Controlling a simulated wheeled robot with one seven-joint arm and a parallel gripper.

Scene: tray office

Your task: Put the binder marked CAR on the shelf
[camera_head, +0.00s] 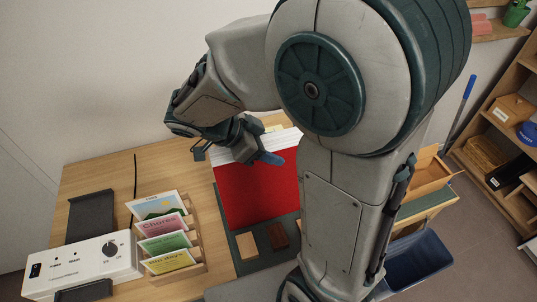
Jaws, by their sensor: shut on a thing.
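A red binder (258,193) with white page edges along its top is in the middle of the head view, above the desk and a dark mat. No lettering on it can be read from here. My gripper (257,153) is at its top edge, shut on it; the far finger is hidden. My arm covers part of the view to the binder's right. A wooden shelf unit (468,154) stands at the far right, partly cut off by the frame.
A wooden rack (192,222) of coloured cards, a white box with a knob (85,266) and a dark tray (92,215) occupy the desk's left. Brown blocks (247,244) lie on the dark mat (266,262). A blue bin (418,264) stands on the floor right of the desk.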

